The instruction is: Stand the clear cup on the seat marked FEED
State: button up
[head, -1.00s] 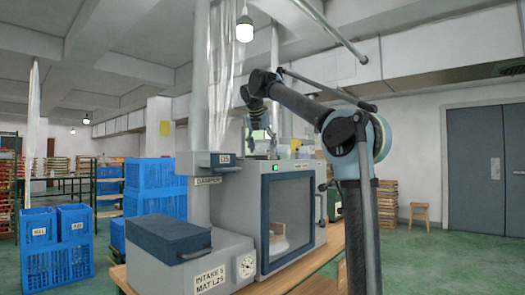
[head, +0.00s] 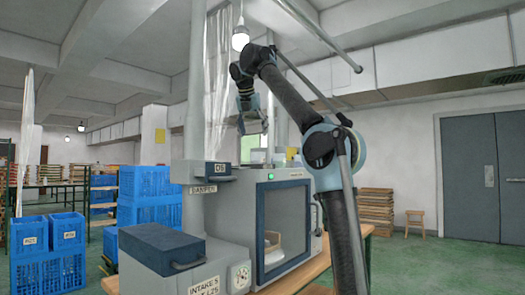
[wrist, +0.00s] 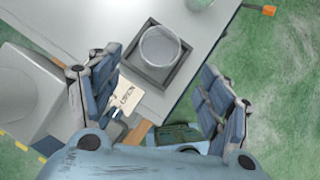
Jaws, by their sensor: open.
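In the wrist view a clear round cup (wrist: 160,46) stands upright in a dark square seat (wrist: 140,72) on a grey top surface. A small pale card (wrist: 127,97) lies close to the seat; I cannot read its lettering surely. My gripper (wrist: 161,76) is open and empty, its blue padded fingers apart on either side of the view, with the cup beyond and between the tips. No contact with the cup shows. In the head view my gripper (head: 253,122) hangs above the machine, small and partly unclear. No FEED marking is legible in either view.
A grey cabinet with a blue-framed glass door (head: 286,230) stands on a wooden table (head: 308,272). A blue-lidded intake box (head: 162,247) sits at its left. Blue crates (head: 150,215) stand behind. A vertical pipe (head: 194,100) rises near the arm. Green floor is open at right.

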jog(key=s+d+f+m+g, duration=0.1)
jog(key=s+d+f+m, duration=0.65)
jog(key=f, duration=0.55)
jog(key=s+d+f+m+g, duration=0.2)
jog(key=s+d+f+m, duration=0.2)
jog(key=d+f+m, duration=0.7)
jog(key=s+d+f+m, duration=0.2)
jog(key=s+f+m, duration=0.2)
jog(key=f, duration=1)
jog(key=s+d+f+m+y, duration=0.1)
jog(key=s+f+m, duration=0.4)
jog(key=s+f, duration=0.6)
jog(key=s+d+f+m+g, duration=0.1)
jog(key=s+d+f+m, duration=0.3)
jog(key=f, duration=1.3)
jog(key=s+m, duration=0.1)
jog(key=s, duration=0.3)
jog(key=shift+y, duration=0.4)
